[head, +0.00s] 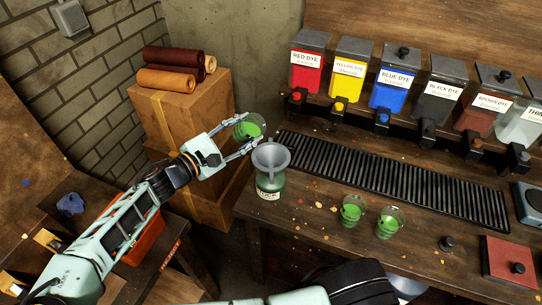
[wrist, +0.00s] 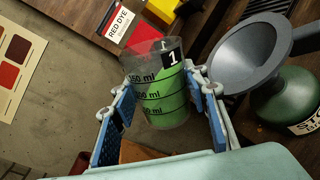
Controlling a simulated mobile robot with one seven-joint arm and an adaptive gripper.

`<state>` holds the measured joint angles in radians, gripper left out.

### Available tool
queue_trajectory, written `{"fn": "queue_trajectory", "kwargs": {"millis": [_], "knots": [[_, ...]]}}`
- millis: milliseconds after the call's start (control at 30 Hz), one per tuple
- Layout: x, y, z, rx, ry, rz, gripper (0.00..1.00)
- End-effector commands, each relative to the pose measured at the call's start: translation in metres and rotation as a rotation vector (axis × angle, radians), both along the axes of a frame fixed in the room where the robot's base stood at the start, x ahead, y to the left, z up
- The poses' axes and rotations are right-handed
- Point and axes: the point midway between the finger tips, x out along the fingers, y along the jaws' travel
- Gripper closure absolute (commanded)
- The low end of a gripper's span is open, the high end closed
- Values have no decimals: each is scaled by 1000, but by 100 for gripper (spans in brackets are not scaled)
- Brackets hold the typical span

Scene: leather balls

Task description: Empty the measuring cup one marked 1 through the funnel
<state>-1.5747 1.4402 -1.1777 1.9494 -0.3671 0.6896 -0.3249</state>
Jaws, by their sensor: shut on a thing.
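My gripper (head: 237,140) is shut on a clear measuring cup (head: 248,127) holding green liquid. In the wrist view the cup (wrist: 160,95) carries a black mark "1" and ml lines, and sits between the two blue-padded fingers (wrist: 165,115). A grey funnel (head: 271,157) stands in the neck of a green bottle (head: 270,188) on the bench's near left corner. The funnel also shows in the wrist view (wrist: 250,55), to the right of the cup. In the head view the cup is up and left of the funnel, apart from it.
Two more cups with green liquid, one (head: 351,211) and another (head: 388,222), stand right of the bottle. A black ribbed grate (head: 390,176) lies behind them. Labelled dye containers, including red (head: 308,70), line the back. Cardboard boxes (head: 195,110) with leather rolls stand behind my gripper.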

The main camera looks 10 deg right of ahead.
Motion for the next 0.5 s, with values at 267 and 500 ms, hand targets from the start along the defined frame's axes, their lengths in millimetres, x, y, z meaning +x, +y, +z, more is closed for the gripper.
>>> {"fn": "queue_trajectory", "kwargs": {"millis": [267, 500], "knots": [[-1, -1, 2, 22, -30, -1, 86], [-2, -2, 4, 44, -56, -2, 86]]}}
